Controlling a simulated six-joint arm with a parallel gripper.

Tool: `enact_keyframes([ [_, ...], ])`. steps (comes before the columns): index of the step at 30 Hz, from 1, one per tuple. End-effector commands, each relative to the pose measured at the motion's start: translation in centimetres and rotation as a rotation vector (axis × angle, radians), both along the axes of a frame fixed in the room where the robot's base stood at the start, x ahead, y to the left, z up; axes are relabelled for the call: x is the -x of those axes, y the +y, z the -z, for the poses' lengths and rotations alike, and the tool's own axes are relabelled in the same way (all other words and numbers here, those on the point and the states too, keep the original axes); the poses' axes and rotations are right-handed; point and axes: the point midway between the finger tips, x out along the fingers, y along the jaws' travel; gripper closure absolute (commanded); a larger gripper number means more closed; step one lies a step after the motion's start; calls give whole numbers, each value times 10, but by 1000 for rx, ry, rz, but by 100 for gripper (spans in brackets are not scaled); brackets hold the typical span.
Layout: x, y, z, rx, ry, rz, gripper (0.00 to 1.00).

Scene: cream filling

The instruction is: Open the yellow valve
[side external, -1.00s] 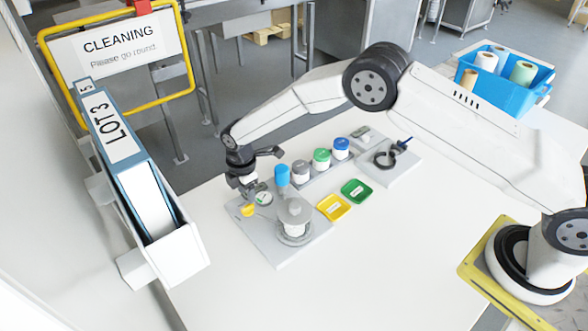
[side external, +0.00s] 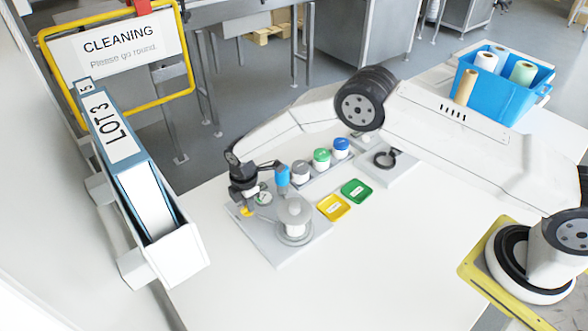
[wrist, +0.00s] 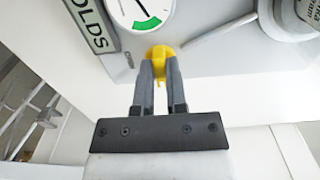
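The yellow valve (side external: 246,211) sits at the left end of the grey base plate (side external: 277,255), mostly covered by my gripper in the side view. My gripper (side external: 246,207) points down onto it. In the wrist view, the two grey fingers (wrist: 160,68) stand on either side of the yellow valve's narrow handle (wrist: 160,52), with yellow filling the gap between them. The fingers look closed on it, though the exact contact is small to see. A round gauge (wrist: 139,10) with a green band lies just beyond the valve.
A blue-topped part (side external: 282,177) stands close to my gripper's right. A grey cylindrical unit (side external: 294,216) is on the same plate. Yellow (side external: 333,207) and green (side external: 356,191) trays lie right of it. The binder holder (side external: 170,245) stands left. The front table is clear.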

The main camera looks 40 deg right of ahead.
Motion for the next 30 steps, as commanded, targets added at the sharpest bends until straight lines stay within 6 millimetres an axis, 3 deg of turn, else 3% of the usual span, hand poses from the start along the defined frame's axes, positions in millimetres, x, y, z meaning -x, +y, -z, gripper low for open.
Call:
enact_keyframes([
  [17, 0, 0, 0, -1, 0, 64, 100],
  [30, 1, 1, 0, -4, 0, 375, 100],
])
